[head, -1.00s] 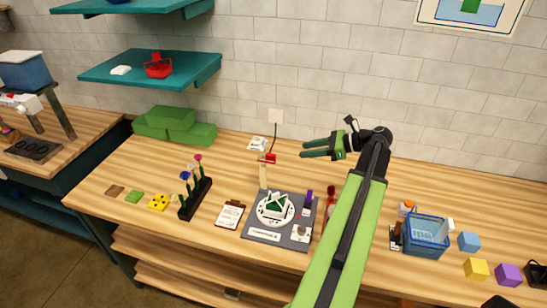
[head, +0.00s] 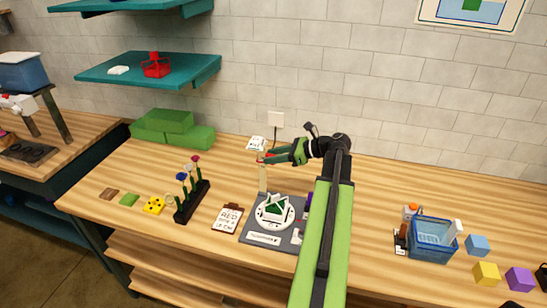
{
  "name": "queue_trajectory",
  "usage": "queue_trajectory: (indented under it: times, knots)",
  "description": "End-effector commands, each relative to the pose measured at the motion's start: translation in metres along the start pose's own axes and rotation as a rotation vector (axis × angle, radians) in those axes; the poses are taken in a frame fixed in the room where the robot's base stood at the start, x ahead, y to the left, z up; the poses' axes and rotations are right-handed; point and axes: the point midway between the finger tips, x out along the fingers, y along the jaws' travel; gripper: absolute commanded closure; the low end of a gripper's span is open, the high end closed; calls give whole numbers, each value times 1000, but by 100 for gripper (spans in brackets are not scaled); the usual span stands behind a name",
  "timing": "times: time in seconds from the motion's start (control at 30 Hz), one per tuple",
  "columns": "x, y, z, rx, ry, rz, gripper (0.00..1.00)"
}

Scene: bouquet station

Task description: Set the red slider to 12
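The red slider (head: 261,158) shows only as a small red patch near the top of an upright wooden scale (head: 263,180), behind a grey board. My gripper (head: 266,156) reaches in from the right at the slider's height, with its green fingers pointing left and overlapping the slider in the picture. The fingers hide most of the slider. I cannot tell whether they touch it or are closed on it. The scale's marks are too small to read. A clipboard (head: 228,218) with a note that seems to start with "RED" lies to the left of the board.
The grey board (head: 258,240) holds a white round dial with a green piece. A black rack (head: 192,203) of flowers stands to the left. A blue basket (head: 431,252) and coloured cubes lie to the right. My arm crosses the bench and hides part of the board's right side.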

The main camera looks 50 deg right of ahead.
Motion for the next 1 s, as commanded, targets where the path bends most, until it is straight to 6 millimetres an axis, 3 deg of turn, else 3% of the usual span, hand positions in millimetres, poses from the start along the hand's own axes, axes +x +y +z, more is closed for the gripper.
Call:
queue_trajectory:
  times: [0.03,0.27,1.0]
  knots:
    - [0,0,0,0,0,0,71]
    - [-1,0,0,0,0,0,100]
    - [-2,0,-1,1,1,-1,100]
